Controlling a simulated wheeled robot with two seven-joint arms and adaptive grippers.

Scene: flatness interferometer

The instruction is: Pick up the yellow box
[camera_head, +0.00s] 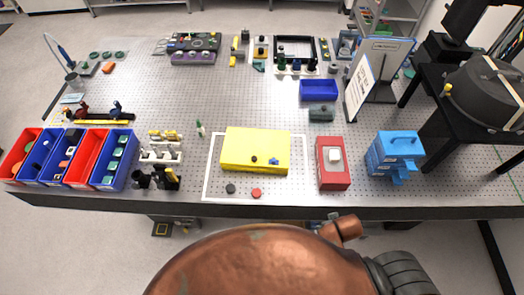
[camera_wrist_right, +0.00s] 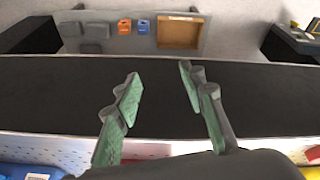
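The yellow box (camera_head: 255,150) lies flat on the perforated table near its front edge, inside a white outlined square. A small dark knob and a small blue piece sit on its top. In the right wrist view my right gripper (camera_wrist_right: 160,75) is open and empty, with its two green-padded fingers apart over the dark table edge. My right gripper does not show in the head view. My left gripper is in neither view.
A red box (camera_head: 333,177) with a white top piece and a blue box (camera_head: 395,152) stand to the right. Red and blue bins (camera_head: 85,158) line the left. A dark puck (camera_head: 231,188) and a red puck (camera_head: 256,193) lie in front. Small stands (camera_head: 162,148) are left.

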